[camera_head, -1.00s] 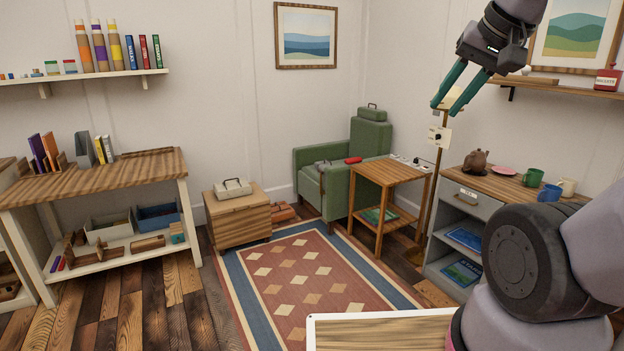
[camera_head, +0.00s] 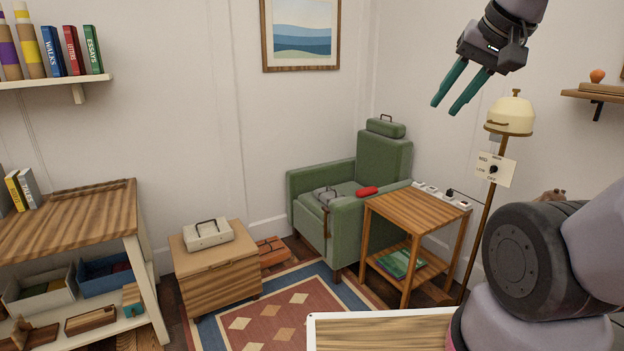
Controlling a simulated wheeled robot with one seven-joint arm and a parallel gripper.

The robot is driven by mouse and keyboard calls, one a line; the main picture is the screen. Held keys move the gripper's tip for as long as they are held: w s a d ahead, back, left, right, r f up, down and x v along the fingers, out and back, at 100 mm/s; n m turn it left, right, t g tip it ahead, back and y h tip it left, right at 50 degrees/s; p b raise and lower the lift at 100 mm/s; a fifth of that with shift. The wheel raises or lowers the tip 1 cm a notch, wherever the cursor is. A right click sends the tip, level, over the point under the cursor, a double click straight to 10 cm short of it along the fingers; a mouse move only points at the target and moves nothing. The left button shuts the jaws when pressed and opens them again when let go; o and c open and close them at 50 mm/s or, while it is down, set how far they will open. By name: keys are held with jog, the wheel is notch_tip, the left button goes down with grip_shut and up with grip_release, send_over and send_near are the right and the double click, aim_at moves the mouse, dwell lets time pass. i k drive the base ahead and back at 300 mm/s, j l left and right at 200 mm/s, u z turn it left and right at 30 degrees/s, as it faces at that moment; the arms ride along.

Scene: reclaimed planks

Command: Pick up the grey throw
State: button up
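A small grey folded item with a dark handle, which looks like the grey throw (camera_head: 324,192), lies on the left arm or seat edge of the green armchair (camera_head: 385,158); I cannot tell exactly which. A pale grey-cream folded item with a dark handle (camera_head: 208,235) lies on the wooden chest (camera_head: 217,268). My gripper (camera_head: 445,108) is raised at upper right, its two green fingers apart with nothing between them. It is far from both items.
A red roll (camera_head: 367,191) lies on the armchair and a green handled item (camera_head: 386,127) on its backrest. A slatted side table (camera_head: 418,209) and a lamp (camera_head: 510,115) stand at right. A terracotta item (camera_head: 272,251) is on the floor. The rug (camera_head: 280,318) is mostly clear.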

aim_at(326, 194)
jog(key=i+j, duration=0.1)
jog(key=i, duration=0.55)
jog(key=i+j, duration=0.1)
jog(key=i, duration=0.55)
jog(key=i+j+z, duration=0.1)
jog(key=i, duration=0.5)
jog(key=i+j, duration=0.1)
jog(key=i, duration=0.55)
jog(key=i+j, duration=0.15)
jog(key=i, duration=0.5)
